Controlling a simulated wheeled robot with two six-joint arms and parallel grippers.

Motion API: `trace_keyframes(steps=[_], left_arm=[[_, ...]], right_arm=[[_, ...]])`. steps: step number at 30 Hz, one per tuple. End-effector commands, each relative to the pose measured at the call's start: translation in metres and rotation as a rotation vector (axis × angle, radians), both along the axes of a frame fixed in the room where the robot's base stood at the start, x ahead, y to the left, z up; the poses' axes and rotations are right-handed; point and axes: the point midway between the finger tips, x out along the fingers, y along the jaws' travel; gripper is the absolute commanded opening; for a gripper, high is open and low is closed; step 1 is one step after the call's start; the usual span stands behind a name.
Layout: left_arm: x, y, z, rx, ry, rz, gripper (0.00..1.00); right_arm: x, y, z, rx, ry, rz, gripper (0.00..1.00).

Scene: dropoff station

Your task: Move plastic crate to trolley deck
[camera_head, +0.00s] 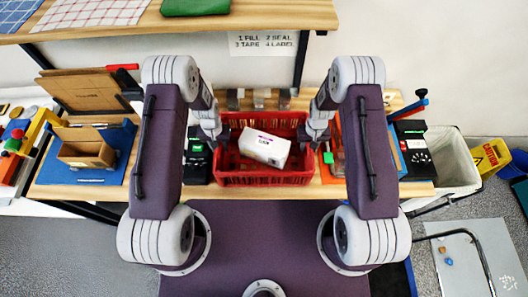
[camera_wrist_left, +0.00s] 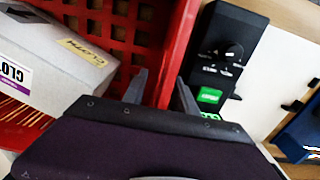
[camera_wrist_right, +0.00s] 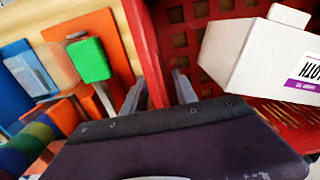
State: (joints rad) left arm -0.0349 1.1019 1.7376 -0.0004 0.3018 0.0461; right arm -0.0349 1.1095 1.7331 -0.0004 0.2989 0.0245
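The red plastic crate (camera_head: 265,178) is on the wooden workbench, with a white labelled box (camera_head: 264,147) tilted inside it. My left gripper (camera_head: 213,136) is at the crate's left wall; in the left wrist view its fingers (camera_wrist_left: 163,92) sit on both sides of the red wall (camera_wrist_left: 182,40), close against it. My right gripper (camera_head: 318,136) is at the right wall; in the right wrist view its fingers (camera_wrist_right: 158,90) likewise hug the wall (camera_wrist_right: 145,40). A grey trolley deck (camera_head: 466,262) with a dark tube handle is on the floor at lower right.
Left of the crate are a black device (camera_head: 197,160) and a blue mat (camera_head: 118,160) with a cardboard box (camera_head: 86,152). Right are an orange tray (camera_head: 358,165), another black device (camera_head: 414,150), a white bin (camera_head: 452,160) and a yellow sign (camera_head: 491,157). A shelf (camera_head: 270,15) overhangs the back.

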Motion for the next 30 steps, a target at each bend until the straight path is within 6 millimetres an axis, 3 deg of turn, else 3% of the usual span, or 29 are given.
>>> trace_keyframes(steps=[1, 3, 30], left_arm=[[-0.0001, 0.0, 0.0001, 0.0, 0.0, 0.0, 0.19], [-0.0001, 0.0, 0.0002, 0.0, 0.0, 0.0, 0.0], [-0.0003, -0.0001, -0.0002, 0.0, 0.001, -0.001, 0.0]], right_arm=[[-0.0001, 0.0, 0.0001, 0.0, 0.0, 0.0, 0.19], [-0.0001, 0.0, 0.0001, 0.0, 0.0, 0.0, 0.0], [-0.0004, 0.0002, -0.0002, 0.0, 0.001, 0.001, 0.0]])
